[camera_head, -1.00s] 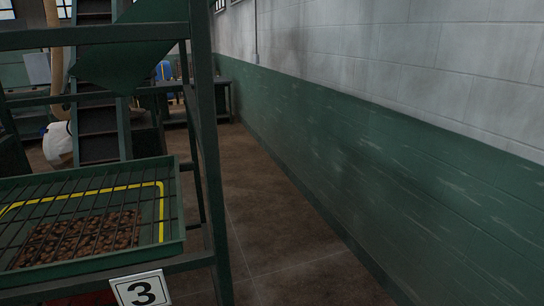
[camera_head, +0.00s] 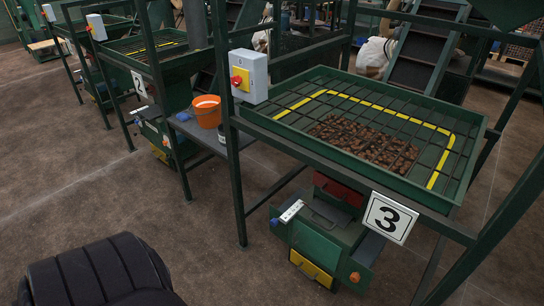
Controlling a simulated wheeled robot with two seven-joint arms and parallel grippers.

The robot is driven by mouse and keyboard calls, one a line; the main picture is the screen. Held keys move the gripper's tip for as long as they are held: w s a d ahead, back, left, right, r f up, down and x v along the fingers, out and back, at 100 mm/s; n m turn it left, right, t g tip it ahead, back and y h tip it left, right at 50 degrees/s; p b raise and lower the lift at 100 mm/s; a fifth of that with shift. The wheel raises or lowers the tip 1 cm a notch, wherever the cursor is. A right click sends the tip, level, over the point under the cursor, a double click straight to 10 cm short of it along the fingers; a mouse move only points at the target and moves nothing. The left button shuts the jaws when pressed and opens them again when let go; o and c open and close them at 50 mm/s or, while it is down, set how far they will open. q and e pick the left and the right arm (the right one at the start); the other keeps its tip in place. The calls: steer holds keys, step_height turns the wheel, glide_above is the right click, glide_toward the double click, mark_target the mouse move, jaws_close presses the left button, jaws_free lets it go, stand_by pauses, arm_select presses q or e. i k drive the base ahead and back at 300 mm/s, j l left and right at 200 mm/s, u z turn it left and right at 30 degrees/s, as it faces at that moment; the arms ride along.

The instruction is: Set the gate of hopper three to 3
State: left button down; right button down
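Hopper three is a green tray (camera_head: 470,170) under a dark bar grid, with a yellow line inside its walls and a pile of brown lumps (camera_head: 365,143) in it. A white sign with a black 3 (camera_head: 389,217) hangs on its front frame. Below the tray is a green box unit (camera_head: 317,249) with a yellow piece (camera_head: 312,269) low on its front and an orange round part (camera_head: 354,277). A small white strip with dark marks (camera_head: 291,211) sits at its upper left; its marks are too small to read. The gate's setting cannot be told. Neither gripper is in view.
A grey switch box (camera_head: 248,76) with a red knob is on hopper three's left post. An orange bucket (camera_head: 207,111) stands on a shelf between the hoppers. Hopper two (camera_head: 148,46) is to the left. The brown floor (camera_head: 120,190) in front is clear.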

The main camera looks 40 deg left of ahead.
mark_target(340, 219)
steer(key=u, duration=0.9)
